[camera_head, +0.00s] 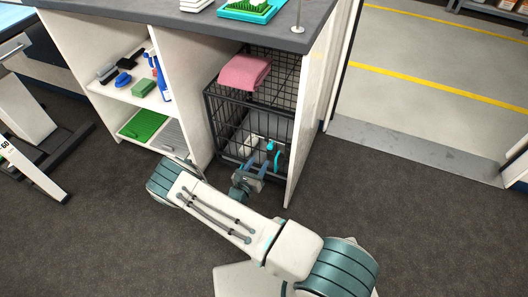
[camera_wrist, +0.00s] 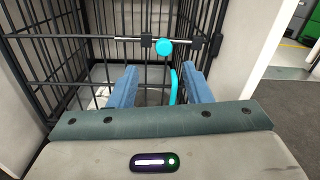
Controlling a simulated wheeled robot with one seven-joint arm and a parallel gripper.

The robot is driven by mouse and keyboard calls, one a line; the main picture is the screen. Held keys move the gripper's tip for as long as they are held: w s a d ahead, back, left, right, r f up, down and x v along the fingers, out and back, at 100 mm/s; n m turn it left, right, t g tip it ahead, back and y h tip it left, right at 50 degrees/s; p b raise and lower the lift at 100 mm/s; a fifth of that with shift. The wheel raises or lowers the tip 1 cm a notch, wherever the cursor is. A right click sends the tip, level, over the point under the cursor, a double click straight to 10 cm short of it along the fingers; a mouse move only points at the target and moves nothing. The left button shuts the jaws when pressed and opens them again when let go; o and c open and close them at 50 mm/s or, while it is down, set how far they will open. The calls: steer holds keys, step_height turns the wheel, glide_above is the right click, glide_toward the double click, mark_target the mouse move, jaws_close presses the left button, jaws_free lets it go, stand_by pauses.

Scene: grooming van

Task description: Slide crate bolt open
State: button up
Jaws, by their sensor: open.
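The black wire crate (camera_head: 226,128) stands in the right bay under the counter. Its bolt is a silver horizontal rod with a round turquoise knob (camera_wrist: 164,47) across the crate front in the wrist view. A curved turquoise handle (camera_wrist: 173,86) hangs below the knob; it also shows in the head view (camera_head: 277,160). My gripper (camera_wrist: 158,82) is open, its two blue fingers pointing at the crate front. The knob lies beyond and above the fingertips, between them sideways. The curved handle shows between the fingers, nearer the right one. Whether a finger touches it I cannot tell.
A folded pink towel (camera_head: 245,71) lies on top of the crate. White bay walls (camera_head: 308,100) stand close on both sides. Shelves on the left hold brushes and a green mat (camera_head: 143,124). The dark floor (camera_head: 410,220) on the right is clear.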

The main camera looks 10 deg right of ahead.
steer(key=shift+v, duration=1.65)
steer(key=s+d+r+m+g+p, duration=0.2)
steer(key=d+r+m+g+p, duration=0.25)
steer(key=r, duration=0.75)
steer(key=s+d+r+m+g+p, duration=0.25)
steer(key=r+m+g+p, duration=0.35)
steer(key=r, duration=0.6)
steer(key=s+d+r+m+g+p, duration=0.2)
steer(key=s+r+m+g+p, duration=0.15)
steer(key=r+m, duration=0.55)
steer(key=s+a+r+m+t+y+p, duration=0.1)
steer(key=s+r+m+y+p, duration=0.2)
steer(key=r, duration=0.9)
steer(key=s+a+r+m+y+p, duration=0.1)
steer(key=s+r+m+y+p, duration=0.3)
steer(key=r, duration=0.8)
steer(key=s+a+r+m+t+y+p, duration=0.1)
steer(key=s+r+m+y+p, duration=0.3)
steer(key=s+r+p, duration=0.3)
steer(key=shift+s+r+t+p, duration=0.3)
steer(key=shift+s+r, duration=0.95)
steer(key=shift+r, duration=1.35)
